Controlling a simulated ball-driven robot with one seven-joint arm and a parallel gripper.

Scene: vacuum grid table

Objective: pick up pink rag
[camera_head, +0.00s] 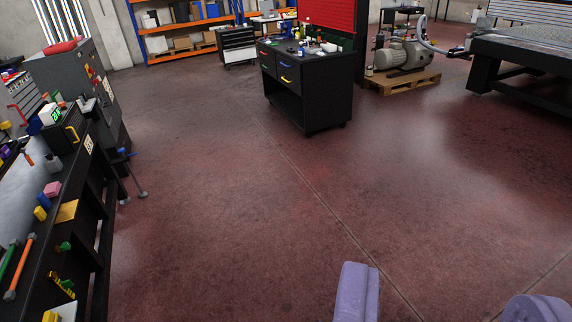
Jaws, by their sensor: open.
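A small pink folded piece (52,188), which looks like the pink rag, lies on the dark workbench (88,215) at the left. My gripper (447,300) shows at the bottom right as two purple fingers set wide apart, with only bare floor seen between them. It is open and empty, far to the right of the pink piece and apart from it.
Near the pink piece are a blue block (43,199), a yellow block (40,213) and a tan sheet (67,211). A black tool cart (310,95), a pump on a pallet (403,55) and a vacuum table (530,50) stand farther back. The middle floor is clear.

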